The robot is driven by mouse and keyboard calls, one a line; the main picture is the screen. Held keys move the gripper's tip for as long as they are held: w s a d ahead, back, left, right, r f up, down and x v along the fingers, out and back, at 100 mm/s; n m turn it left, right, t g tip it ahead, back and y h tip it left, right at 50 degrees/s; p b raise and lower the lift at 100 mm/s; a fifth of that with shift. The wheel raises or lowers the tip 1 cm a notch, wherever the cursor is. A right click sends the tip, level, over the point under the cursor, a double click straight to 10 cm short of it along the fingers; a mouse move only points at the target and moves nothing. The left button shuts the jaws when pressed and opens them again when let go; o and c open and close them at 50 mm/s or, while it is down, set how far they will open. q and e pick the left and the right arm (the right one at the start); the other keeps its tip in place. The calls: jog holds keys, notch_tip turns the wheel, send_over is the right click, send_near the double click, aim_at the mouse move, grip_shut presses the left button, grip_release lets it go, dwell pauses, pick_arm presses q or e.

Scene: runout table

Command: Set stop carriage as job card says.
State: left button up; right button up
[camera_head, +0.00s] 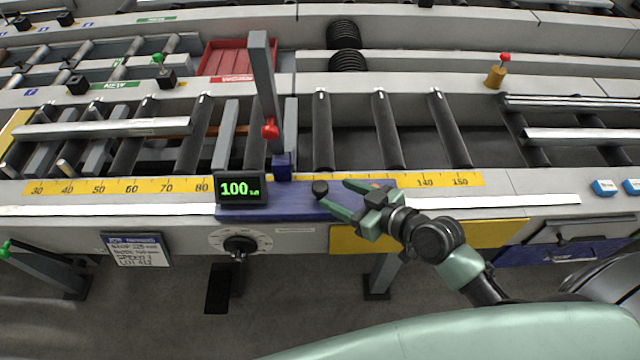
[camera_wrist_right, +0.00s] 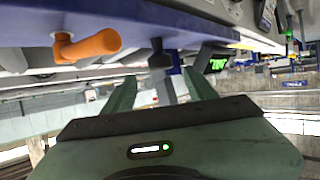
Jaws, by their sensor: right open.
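The blue stop carriage (camera_head: 290,205) sits on the front rail along the yellow scale (camera_head: 110,186). Its display (camera_head: 240,188) reads 100 in green. A grey stop arm (camera_head: 262,75) with a red knob (camera_head: 270,129) rises from it. A black knob (camera_head: 320,188) is on the carriage and also shows in the right wrist view (camera_wrist_right: 159,57). An orange handle (camera_wrist_right: 88,46) is left of it there. My right gripper (camera_head: 336,193) is open, its fingertips close to the black knob, contact unclear. The job card (camera_head: 138,250) hangs at front left, its small print hard to read. My left gripper is out of view.
A round dial with a black knob (camera_head: 240,243) is below the carriage. Rollers (camera_head: 322,130) lie behind the rail, with a metal bar (camera_head: 110,128) across those at left. A red bin (camera_head: 228,60) is farther back. Small blue-and-white blocks (camera_head: 604,187) sit at right.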

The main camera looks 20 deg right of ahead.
aim_at(323, 188)
jog(key=p+x, duration=0.1)
jog(key=x, duration=0.6)
grip_shut()
dwell(1.3)
